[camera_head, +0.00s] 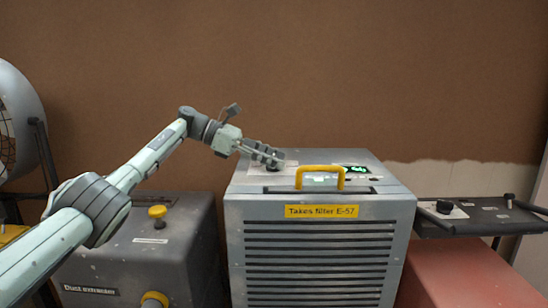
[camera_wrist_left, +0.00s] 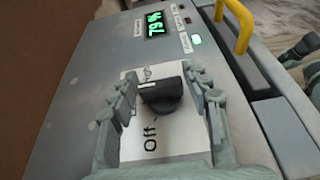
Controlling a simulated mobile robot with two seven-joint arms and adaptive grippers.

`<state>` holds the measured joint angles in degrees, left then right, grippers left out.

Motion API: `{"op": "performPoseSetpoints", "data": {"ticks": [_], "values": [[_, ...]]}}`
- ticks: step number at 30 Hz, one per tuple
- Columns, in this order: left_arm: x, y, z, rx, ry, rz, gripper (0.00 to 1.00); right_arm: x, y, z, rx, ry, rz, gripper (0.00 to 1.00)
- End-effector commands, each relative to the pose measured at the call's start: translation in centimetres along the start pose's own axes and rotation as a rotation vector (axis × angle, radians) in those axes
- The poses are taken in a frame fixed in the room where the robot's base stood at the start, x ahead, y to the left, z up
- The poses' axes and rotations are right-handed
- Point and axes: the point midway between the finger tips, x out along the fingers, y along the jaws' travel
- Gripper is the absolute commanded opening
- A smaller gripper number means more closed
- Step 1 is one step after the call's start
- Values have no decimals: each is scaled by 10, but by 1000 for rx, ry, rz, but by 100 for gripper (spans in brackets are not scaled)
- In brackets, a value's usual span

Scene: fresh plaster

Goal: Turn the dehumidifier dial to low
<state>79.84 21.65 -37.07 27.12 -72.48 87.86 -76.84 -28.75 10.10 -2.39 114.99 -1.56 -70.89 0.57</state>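The dehumidifier (camera_head: 320,232) is a grey louvred unit with a yellow label reading "Takes filter E-57". Its black dial (camera_wrist_left: 163,92) sits on a white plate on the top face. "Off" is printed beside the dial; another label is partly hidden. A pale mark on the knob faces left in the left wrist view, but I cannot tell the exact setting. My left gripper (camera_head: 272,157) is over the dial plate. In the left wrist view it (camera_wrist_left: 165,84) is open, with one finger on each side of the dial and visible gaps between. Finger-like grey parts, possibly my right gripper (camera_wrist_left: 302,52), show at the right edge.
A yellow handle (camera_head: 320,171) and a green-lit display (camera_head: 355,169) are on the unit's top. A dark dust extractor (camera_head: 135,255) stands left, a fan (camera_head: 15,120) at far left. A black shelf with a knob (camera_head: 444,207) is at right, above a red surface (camera_head: 460,272).

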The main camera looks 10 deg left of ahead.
Motion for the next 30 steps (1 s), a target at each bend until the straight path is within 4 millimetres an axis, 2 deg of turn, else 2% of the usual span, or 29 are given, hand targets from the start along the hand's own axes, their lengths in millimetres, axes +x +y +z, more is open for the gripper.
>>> {"op": "performPoseSetpoints", "data": {"ticks": [3,13,24,30], "values": [[0,0,0,0,-1,1,62,0,0,0,0,0,0,40],[-6,1,1,1,-2,3,62,0,-1,1,-1,-2,-2,40],[-63,1,1,0,-2,4,62,0,0,0,-1,-1,0,40],[-76,0,1,0,-2,2,62,0,0,0,0,-1,0,40]]}}
